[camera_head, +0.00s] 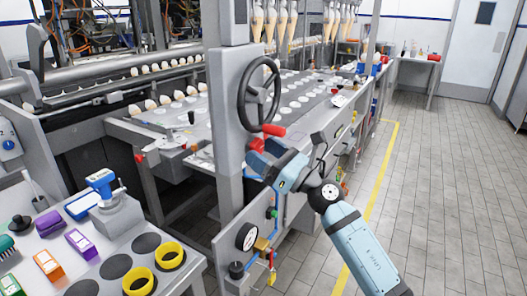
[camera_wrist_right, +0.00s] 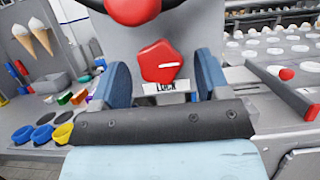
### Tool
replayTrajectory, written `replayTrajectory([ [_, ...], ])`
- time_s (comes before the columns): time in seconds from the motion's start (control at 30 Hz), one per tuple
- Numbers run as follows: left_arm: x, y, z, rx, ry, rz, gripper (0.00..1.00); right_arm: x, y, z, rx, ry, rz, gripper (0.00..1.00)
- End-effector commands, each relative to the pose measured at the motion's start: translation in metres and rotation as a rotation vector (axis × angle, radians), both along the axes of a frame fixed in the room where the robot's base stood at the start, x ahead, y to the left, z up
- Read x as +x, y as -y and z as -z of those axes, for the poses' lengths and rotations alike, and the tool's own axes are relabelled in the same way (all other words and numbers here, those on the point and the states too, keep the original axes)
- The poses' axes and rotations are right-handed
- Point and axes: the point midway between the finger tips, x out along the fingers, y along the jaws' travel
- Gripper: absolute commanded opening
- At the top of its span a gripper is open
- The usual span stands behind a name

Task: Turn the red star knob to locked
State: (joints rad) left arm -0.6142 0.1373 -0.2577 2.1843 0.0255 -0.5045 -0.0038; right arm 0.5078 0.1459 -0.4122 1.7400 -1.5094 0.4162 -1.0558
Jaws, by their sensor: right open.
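The red star knob (camera_wrist_right: 158,62) is on the grey post in the right wrist view, with a short white line on its face pointing right. A white label reading LOCK (camera_wrist_right: 166,87) sits just below it. In the head view the knob (camera_head: 257,144) shows only partly, behind my gripper. My right gripper (camera_wrist_right: 162,72) is open, one blue finger at each side of the knob. I cannot tell whether the fingers touch it. In the head view the gripper (camera_head: 266,155) is at the post, below the handwheel. My left gripper is not in view.
A dark handwheel (camera_head: 259,94) with a red handle (camera_head: 273,130) is just above the knob. A pressure gauge (camera_head: 246,236) and small valves are lower on the post. A bench with yellow rings (camera_head: 170,255) stands at the left. The tiled floor (camera_head: 440,190) at the right is clear.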

Motion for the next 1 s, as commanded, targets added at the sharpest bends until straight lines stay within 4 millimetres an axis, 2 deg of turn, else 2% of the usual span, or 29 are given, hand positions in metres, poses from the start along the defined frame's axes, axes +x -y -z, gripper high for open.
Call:
replayTrajectory([
  [0.3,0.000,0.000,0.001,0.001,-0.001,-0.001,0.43,0.002,-0.002,-0.001,0.001,-0.001,0.000,0.69],
  [0.37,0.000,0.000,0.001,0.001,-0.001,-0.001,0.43,0.002,-0.002,-0.001,0.001,-0.001,0.000,0.58],
  [0.5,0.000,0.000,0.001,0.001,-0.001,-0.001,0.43,0.002,-0.002,-0.001,0.001,-0.001,0.000,0.26],
  [0.53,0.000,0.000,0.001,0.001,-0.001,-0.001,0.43,0.002,-0.002,-0.001,0.001,-0.001,0.000,0.20],
  [0.73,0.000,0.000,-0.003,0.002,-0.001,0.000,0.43,0.001,-0.002,-0.002,0.005,-0.009,0.000,0.20],
  [1.0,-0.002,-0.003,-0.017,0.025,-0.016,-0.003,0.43,0.000,-0.003,-0.007,0.066,-0.096,-0.001,0.20],
])
